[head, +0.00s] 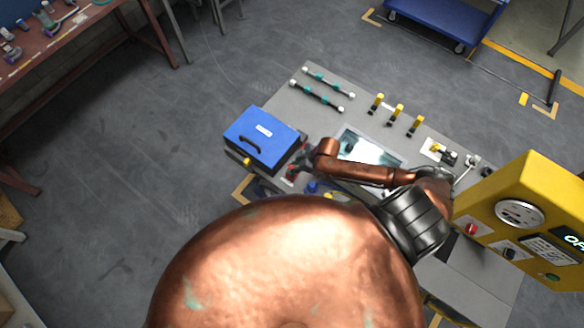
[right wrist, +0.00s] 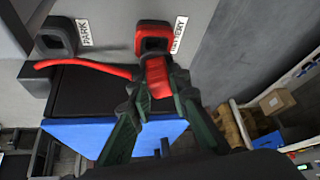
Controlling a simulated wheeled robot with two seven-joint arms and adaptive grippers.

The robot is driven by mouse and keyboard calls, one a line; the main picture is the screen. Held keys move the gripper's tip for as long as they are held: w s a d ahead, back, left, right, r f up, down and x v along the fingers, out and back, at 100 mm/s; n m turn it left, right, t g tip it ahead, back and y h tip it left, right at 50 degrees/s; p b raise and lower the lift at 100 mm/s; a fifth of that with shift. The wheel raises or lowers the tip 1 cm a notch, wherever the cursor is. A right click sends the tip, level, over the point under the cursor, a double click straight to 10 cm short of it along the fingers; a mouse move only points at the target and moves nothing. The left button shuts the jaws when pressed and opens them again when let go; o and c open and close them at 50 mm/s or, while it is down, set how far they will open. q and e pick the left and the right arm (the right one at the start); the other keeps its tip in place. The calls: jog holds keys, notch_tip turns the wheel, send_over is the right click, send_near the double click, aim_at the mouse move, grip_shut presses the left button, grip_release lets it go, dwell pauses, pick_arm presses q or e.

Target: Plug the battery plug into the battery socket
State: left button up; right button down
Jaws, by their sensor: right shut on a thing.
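My right gripper (right wrist: 158,92) is shut on the red battery plug (right wrist: 158,76), with dark green fingers on either side. A red cable (right wrist: 85,66) runs left from the plug. The plug's far end is right at the lower rim of the red square battery socket (right wrist: 153,31), labelled BATTERY, on a grey panel. I cannot tell whether they touch; the socket's opening looks empty. In the head view the right gripper (head: 301,165) is small beside the blue battery box (head: 263,136), and the plug is not clear there. My left gripper is not in view.
A dark PARK socket (right wrist: 56,36) sits left of the battery socket. The blue box with a black top is below. In the head view, a grey chassis bench (head: 305,92) carries rods and yellow-topped pegs. A yellow control box (head: 535,200) stands right. Open floor lies left.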

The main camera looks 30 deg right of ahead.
jog(key=shift+f+b, duration=0.75)
jog(key=shift+f, duration=0.6)
jog(key=c, duration=1.7)
grip_release()
jog(key=shift+c, duration=0.2)
jog(key=shift+r, duration=0.1)
jog(key=v, duration=1.2)
